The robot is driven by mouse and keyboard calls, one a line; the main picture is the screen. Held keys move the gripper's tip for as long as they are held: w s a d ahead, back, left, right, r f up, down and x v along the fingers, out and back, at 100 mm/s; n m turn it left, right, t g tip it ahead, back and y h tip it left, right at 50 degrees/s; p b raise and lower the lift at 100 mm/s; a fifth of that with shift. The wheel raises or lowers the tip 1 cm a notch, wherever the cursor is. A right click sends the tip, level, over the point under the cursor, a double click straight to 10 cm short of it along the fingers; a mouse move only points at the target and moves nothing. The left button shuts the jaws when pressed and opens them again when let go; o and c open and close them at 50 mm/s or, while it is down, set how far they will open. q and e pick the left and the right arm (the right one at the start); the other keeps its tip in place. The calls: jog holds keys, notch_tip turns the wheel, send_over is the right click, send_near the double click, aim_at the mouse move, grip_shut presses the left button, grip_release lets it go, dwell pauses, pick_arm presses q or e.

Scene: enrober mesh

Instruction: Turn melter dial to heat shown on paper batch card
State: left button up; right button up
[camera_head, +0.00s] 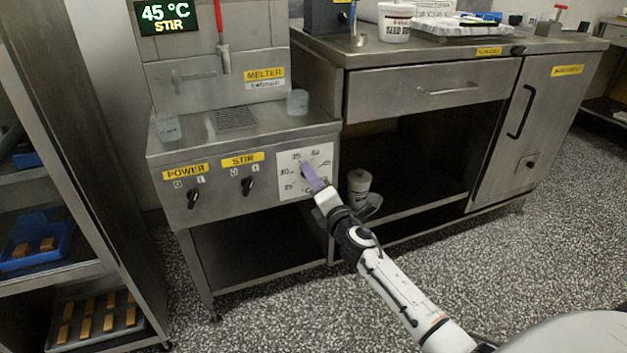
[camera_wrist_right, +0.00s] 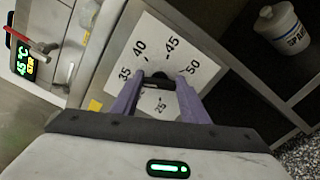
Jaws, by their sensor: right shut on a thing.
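The melter (camera_head: 215,80) stands at the left with a display (camera_head: 166,16) reading 45 °C and STIR. On its front panel at the right is a white dial plate (camera_head: 323,160) with numbers around it. In the wrist view the plate (camera_wrist_right: 150,45) shows 25, 35, 40, 45 and 50. My right gripper (camera_head: 308,172) reaches the plate from below. In the wrist view its purple fingers (camera_wrist_right: 155,84) are closed on the black dial knob (camera_wrist_right: 157,79) at the plate's middle. The knob's pointer is hidden. My left gripper and a batch card are not clearly seen.
POWER (camera_head: 193,198) and STIR (camera_head: 248,186) knobs sit left of the dial. Two clear cups (camera_head: 297,102) stand on the melter top. A rack (camera_head: 60,150) with trays is at the left.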

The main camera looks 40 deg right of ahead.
jog(key=o, duration=1.1)
jog(key=shift+c, duration=0.2)
pick_arm(q)
jog(key=shift+w, duration=0.1)
pick_arm(e)
jog(key=shift+s, duration=0.1)
pick_arm(q)
jog(key=shift+s+a+f+y+p, duration=0.15)
jog(key=shift+s+a+y+p, duration=0.25)
jog(key=shift+p, duration=0.45)
pick_arm(e)
jog(key=v, duration=1)
pick_arm(q)
jog(key=shift+w+a, duration=0.1)
jog(key=shift+w, duration=0.1)
pick_arm(e)
jog(key=shift+a, duration=0.15)
